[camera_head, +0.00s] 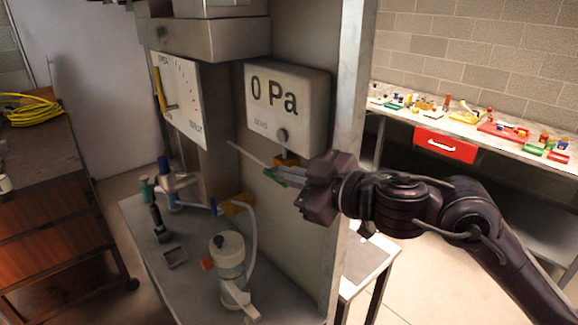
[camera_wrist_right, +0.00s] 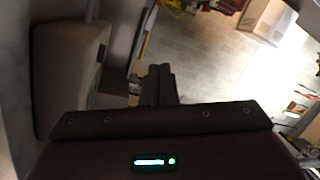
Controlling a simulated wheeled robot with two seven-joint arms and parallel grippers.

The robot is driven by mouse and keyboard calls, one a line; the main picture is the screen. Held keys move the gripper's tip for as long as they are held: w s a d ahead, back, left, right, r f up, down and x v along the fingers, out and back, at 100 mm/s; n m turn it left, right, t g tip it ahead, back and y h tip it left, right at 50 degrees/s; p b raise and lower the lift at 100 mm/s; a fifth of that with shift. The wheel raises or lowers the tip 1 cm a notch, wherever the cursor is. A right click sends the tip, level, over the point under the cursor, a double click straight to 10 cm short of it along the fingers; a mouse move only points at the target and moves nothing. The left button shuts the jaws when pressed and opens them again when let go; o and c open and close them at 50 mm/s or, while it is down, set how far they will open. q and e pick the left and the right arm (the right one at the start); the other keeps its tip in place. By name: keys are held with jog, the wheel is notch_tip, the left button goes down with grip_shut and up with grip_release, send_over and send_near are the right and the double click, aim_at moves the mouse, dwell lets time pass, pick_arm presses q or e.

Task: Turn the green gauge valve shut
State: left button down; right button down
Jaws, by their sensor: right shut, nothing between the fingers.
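A white gauge box reading "0 Pa" (camera_head: 287,105) is fixed to the grey panel. In the right wrist view the shut fingers (camera_wrist_right: 159,82) point away from the camera, and the pale gauge box (camera_wrist_right: 68,75) stands on the left. My left gripper is out of view.
A dial gauge (camera_head: 180,100) with a yellow needle is left of the box. A teal-topped valve (camera_head: 147,190) and a white pump-like canister (camera_head: 228,256) stand on the lower shelf. The panel's edge (camera_head: 350,120) is close to my right arm. A cluttered bench (camera_head: 400,112) is behind.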

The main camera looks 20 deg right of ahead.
jog(key=s+d+r+m+h, duration=0.1)
jog(key=s+d+m+h, duration=0.1)
jog(key=d+m+h, duration=0.15)
jog(key=m+p, duration=0.2)
send_over(285, 184)
notch_tip(285, 184, down, 2)
notch_tip(285, 184, down, 4)
jog(key=shift+s+d+r+n+b, duration=0.1)
jog(key=shift+n+b, duration=0.15)
jog(key=shift+b, duration=0.25)
